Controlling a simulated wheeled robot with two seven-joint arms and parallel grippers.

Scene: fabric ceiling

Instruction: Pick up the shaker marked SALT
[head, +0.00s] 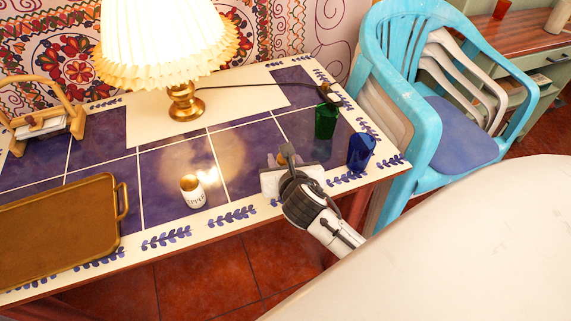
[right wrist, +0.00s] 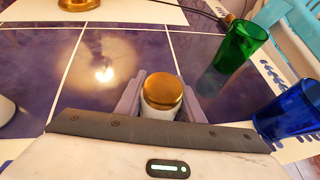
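A white shaker (head: 192,191) with dark lettering, which looks like "Pepper", stands on the tiled table in the head view. My right gripper (head: 288,160) is at the table's front edge, to the right of that shaker. In the right wrist view my right gripper (right wrist: 161,97) has its fingers close on both sides of a second white shaker with a gold lid (right wrist: 163,89), and looks shut on it. The gripper hides that shaker's label. In the head view it is mostly hidden behind the gripper. My left gripper is not in view.
A green glass (head: 325,121) and a blue glass (head: 361,152) stand right of my right gripper. A lit lamp (head: 184,104) stands at the back. A brown tray (head: 60,225) lies at left. A blue chair (head: 430,130) is beyond the table's right end.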

